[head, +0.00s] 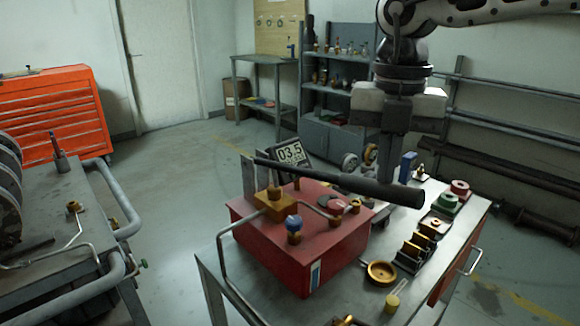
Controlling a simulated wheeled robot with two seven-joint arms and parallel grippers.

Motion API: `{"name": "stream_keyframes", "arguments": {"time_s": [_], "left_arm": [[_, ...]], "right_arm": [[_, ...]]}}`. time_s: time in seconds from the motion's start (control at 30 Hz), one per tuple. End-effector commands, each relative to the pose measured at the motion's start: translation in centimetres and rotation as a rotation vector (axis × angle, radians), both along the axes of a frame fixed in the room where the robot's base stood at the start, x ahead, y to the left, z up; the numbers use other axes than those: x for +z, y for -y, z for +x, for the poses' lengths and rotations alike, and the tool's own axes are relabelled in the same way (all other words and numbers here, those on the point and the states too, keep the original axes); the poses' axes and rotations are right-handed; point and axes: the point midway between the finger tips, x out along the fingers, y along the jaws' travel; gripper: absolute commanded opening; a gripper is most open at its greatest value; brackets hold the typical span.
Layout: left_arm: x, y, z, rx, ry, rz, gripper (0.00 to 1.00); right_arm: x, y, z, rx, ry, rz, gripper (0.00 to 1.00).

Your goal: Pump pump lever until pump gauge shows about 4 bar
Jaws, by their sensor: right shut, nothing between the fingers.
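The pump lever (335,178) is a thick dark bar above the red pump box (308,252), sloping slightly down toward its free right end. The pump gauge (291,154) is a dark tilted display behind the lever and reads 03.5; its lower part is partly hidden. My right gripper (389,180) points straight down at the lever near its free end. It is shut with nothing between its fingers. Its tip meets the lever in the picture, but I cannot tell whether it touches. My left gripper is not in view.
The pump stands on a grey metal cart (228,262) with a brass dish (381,272), small fittings, and green and red parts at the right. Another bench (75,285) with pipe rails stands at left. Open floor lies between them. Shelves and an orange tool chest (55,112) stand behind.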

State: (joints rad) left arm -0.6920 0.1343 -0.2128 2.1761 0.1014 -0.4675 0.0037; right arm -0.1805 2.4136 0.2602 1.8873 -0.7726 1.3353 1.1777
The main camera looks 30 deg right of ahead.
Motion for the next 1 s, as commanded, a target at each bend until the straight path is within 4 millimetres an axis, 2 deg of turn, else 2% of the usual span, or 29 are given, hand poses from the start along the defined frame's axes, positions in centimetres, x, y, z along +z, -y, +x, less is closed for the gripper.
{"name": "stream_keyframes", "arguments": {"time_s": [0.83,1.0], "left_arm": [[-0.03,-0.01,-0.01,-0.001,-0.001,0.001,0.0],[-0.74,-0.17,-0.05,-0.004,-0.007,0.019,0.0]], "right_arm": [[0.0,0.0,0.0,0.0,0.0,0.0,0.0],[0.0,0.0,0.0,0.0,0.0,0.0,0.0]]}}
